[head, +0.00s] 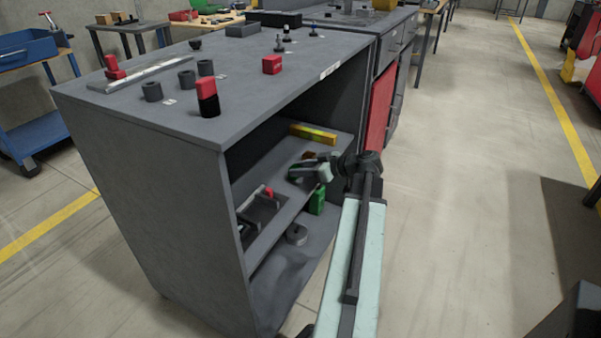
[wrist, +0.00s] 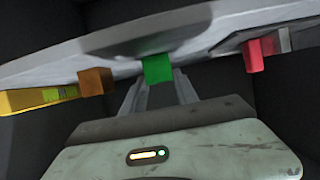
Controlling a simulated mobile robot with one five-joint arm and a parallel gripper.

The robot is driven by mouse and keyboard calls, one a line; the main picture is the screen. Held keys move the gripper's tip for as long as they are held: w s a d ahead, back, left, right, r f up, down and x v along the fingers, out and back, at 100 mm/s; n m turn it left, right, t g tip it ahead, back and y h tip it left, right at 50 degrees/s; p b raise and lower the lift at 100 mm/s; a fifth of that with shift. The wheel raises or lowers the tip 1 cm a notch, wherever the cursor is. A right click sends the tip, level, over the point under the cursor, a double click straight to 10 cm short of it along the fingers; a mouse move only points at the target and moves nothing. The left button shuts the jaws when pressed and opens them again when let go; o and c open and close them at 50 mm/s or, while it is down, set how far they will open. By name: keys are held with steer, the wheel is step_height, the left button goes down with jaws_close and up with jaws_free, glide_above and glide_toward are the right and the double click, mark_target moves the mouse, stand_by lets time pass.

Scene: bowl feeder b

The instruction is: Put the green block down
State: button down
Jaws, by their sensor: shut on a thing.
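The green block (head: 317,201) is at the open front of the grey cabinet, by the edge of its middle shelf (head: 262,240). My gripper (head: 318,187) is just above it and shut on it. In the wrist view the green block (wrist: 157,68) sits between the two fingers (wrist: 158,84), with the shelf edge right behind it. I cannot tell whether the block touches the shelf. The gripper's own body hides part of the shelf in the head view.
A yellow box (head: 313,133) lies toward the shelf's far end, and an orange block (wrist: 95,81) shows near it in the wrist view. A dark holder with a red piece (head: 268,193) is at the near end. A grey round part (head: 297,234) is on the level below.

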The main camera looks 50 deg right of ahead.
steer(key=c, duration=0.9)
jaws_free()
steer(key=shift+f, duration=0.1)
steer(key=shift+r, duration=0.2)
steer(key=p+v, duration=0.4)
steer(key=v, duration=0.8)
steer(key=shift+f+p, duration=0.1)
steer(key=shift+p, duration=0.2)
